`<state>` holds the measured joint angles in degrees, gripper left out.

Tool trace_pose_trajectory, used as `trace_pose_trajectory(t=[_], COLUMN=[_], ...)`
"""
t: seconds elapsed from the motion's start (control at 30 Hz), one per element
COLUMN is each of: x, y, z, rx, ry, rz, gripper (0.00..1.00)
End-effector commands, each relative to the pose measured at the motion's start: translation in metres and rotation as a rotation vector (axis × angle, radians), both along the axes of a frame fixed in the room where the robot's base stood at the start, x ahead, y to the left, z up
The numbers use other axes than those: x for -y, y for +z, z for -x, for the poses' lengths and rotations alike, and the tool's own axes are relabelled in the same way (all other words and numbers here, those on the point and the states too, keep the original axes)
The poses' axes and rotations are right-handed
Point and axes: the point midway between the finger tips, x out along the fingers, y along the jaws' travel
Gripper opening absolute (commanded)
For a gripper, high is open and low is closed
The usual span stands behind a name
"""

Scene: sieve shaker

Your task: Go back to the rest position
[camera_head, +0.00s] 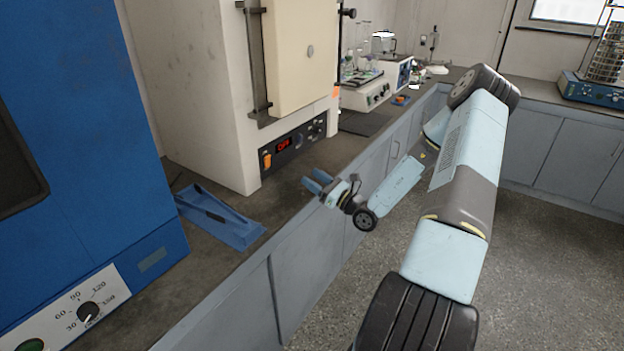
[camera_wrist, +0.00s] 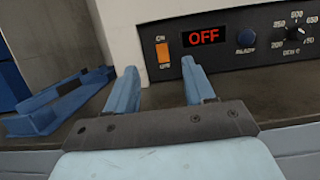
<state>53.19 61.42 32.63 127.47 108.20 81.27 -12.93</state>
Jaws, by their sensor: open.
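My gripper (camera_head: 318,183) is open and empty, its two blue fingers apart. In the head view it hangs over the front edge of the dark worktop, in front of the cream furnace (camera_head: 215,90). In the wrist view my gripper (camera_wrist: 157,88) points at the furnace's control panel (camera_wrist: 235,45), with no object between the fingers. The panel's display (camera_wrist: 204,37) reads OFF in red, and an orange switch (camera_wrist: 163,52) is beside it. My arm stretches across the right half of the head view.
A blue tray (camera_head: 225,222) with a dark item in it lies on the worktop left of my gripper. A large blue machine (camera_head: 70,150) stands at the left. Glassware and a white device (camera_head: 368,92) stand farther back. A sieve stack (camera_head: 606,55) is at the far right. The floor (camera_head: 540,270) is clear.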

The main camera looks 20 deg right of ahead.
Motion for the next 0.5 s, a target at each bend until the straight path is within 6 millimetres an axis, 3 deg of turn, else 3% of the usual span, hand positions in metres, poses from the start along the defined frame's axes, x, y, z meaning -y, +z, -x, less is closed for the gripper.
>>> trace_pose_trajectory(t=[0.27,0.5], x=[-0.004,-0.043], y=[0.004,0.037], z=[0.001,0.018], rx=[0.006,0.062], ry=[0.019,0.198], rz=[0.017,0.173], gripper=[0.53,0.53])
